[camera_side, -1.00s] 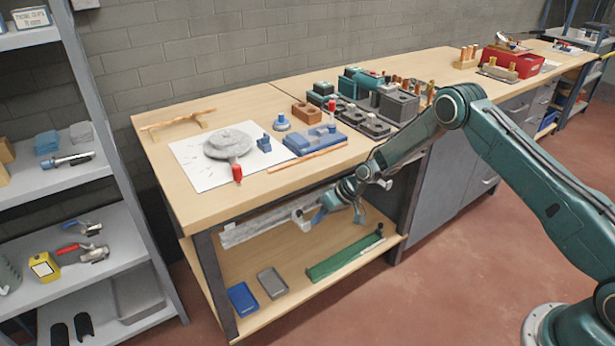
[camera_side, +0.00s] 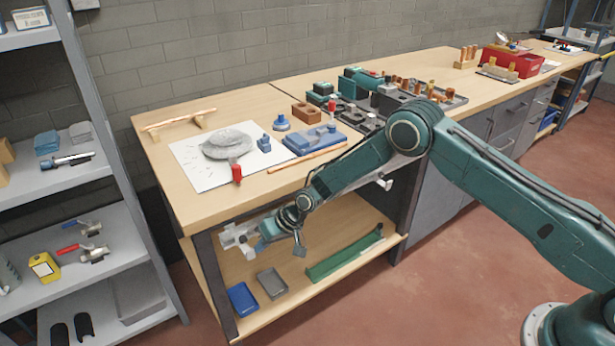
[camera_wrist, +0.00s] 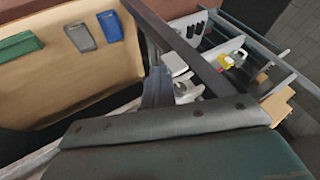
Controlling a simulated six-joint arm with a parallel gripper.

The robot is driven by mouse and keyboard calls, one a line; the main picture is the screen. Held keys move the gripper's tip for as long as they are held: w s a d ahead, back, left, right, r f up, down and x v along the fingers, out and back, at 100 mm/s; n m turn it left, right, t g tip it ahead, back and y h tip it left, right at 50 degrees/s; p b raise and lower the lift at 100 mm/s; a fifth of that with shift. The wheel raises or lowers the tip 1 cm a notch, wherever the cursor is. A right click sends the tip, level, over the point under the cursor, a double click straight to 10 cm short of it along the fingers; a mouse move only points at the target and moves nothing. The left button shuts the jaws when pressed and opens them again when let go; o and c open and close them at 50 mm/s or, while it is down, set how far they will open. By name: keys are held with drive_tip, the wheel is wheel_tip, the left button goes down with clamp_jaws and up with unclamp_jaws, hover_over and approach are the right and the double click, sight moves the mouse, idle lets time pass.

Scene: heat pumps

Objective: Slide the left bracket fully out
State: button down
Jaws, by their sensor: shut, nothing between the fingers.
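The left bracket (camera_side: 238,238) is a pale, white-grey piece under the bench's front edge, close to the left front leg. In the wrist view its pale parts (camera_wrist: 187,92) show just beside my fingers. My gripper (camera_side: 265,230) is shut and empty at the bracket's right side. Its blue-grey fingers also show in the wrist view (camera_wrist: 157,88). They look very close to the bracket, but I cannot tell whether they touch. A second white bracket (camera_side: 386,183) is under the bench edge farther right. A pale rail (camera_wrist: 42,155) runs at lower left in the wrist view.
The bench top (camera_side: 190,208) is just above my gripper. The dark leg (camera_side: 213,285) is left of the bracket. The lower shelf holds a blue tray (camera_side: 242,298), a grey tray (camera_side: 272,283) and a green channel (camera_side: 340,256). Shelving (camera_side: 130,260) stands farther left.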

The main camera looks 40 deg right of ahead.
drive_tip(key=shift+a, duration=0.45)
drive_tip(key=shift+d, duration=0.15)
drive_tip(key=s+d+r, duration=0.3)
drive_tip(key=d+r, duration=0.5)
drive_tip(key=d, duration=0.1)
drive_tip(key=shift+s+d, duration=0.15)
drive_tip(key=shift+s, duration=0.25)
